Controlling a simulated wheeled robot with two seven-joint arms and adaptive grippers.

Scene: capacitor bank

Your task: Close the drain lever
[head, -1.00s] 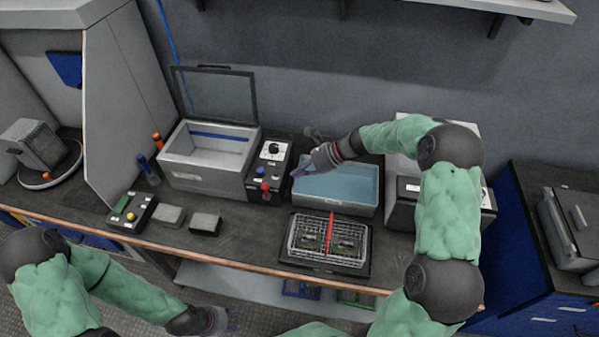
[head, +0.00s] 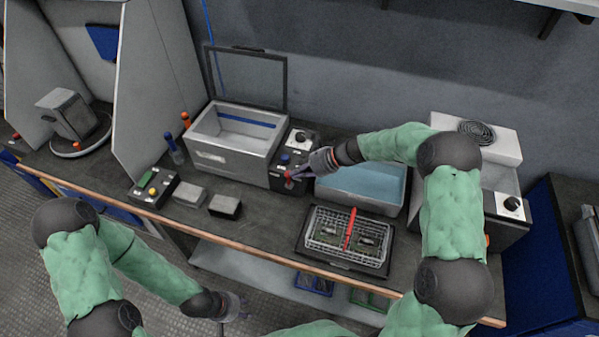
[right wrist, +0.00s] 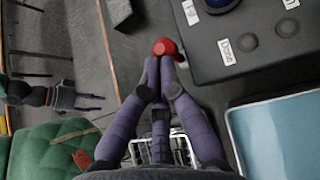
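The drain lever's red ball knob (head: 288,180) is at the front of the dark control box (head: 281,160). In the right wrist view the red knob (right wrist: 165,47) is beside a "Drain" label (right wrist: 225,52). My right gripper (head: 297,176) is at the knob. In the right wrist view its fingertips (right wrist: 160,66) are together right against the knob, with no visible gap; the knob sits beyond the tips, not visibly between them. The lever's shaft is hidden. My left gripper (head: 241,312) is empty, fingers apart, low in front of the bench.
A blue-water basin (head: 362,188) stands right of the control box, under my right forearm. A wire basket (head: 347,241) lies in front of it. A lidded metal tank (head: 235,140) stands left.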

